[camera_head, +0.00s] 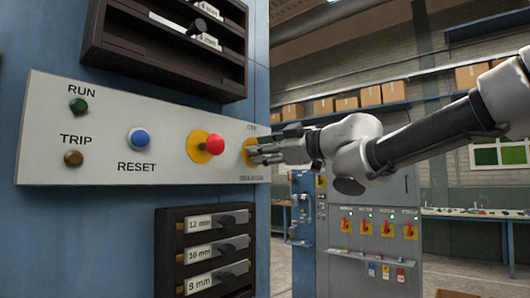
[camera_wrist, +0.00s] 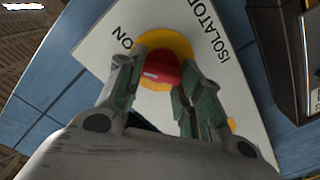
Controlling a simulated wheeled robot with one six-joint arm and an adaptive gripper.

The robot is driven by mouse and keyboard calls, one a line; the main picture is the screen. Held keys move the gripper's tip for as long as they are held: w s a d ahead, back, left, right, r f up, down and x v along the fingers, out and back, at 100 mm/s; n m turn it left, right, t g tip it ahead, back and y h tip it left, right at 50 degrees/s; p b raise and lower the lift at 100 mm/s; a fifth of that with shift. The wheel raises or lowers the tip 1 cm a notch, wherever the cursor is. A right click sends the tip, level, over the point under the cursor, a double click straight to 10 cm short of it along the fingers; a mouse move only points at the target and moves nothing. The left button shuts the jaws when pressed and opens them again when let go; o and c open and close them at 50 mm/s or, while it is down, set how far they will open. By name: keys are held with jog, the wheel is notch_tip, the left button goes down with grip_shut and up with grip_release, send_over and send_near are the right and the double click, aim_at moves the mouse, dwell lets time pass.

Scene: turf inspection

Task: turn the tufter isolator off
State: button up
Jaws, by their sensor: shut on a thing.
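The isolator's yellow plate (camera_head: 247,150) is at the right end of a pale control panel (camera_head: 110,165) in the head view. In the wrist view, its red knob (camera_wrist: 163,66) sits on a round yellow plate (camera_wrist: 180,44), beside the printed words ON and ISOLATOR. My gripper (camera_head: 260,152) reaches in from the right. In the wrist view my gripper (camera_wrist: 155,85) has one finger on each side of the red knob and is shut on it. The fingers hide the knob in the head view, and its exact setting is unclear.
Left of the isolator are a red mushroom button (camera_head: 215,144) on yellow, a blue RESET button (camera_head: 139,138), a green RUN lamp (camera_head: 79,105) and a brown TRIP lamp (camera_head: 74,158). Dark racks stand above (camera_head: 130,50) and below (camera_head: 170,250). A grey cabinet (camera_head: 370,265) stands behind.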

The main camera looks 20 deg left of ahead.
jog(key=n, duration=1)
jog(key=shift+w+d+f, duration=0.1)
jog(key=shift+n, duration=0.5)
jog(key=o, duration=1)
jog(key=v, duration=1.2)
jog(key=shift+f, duration=0.1)
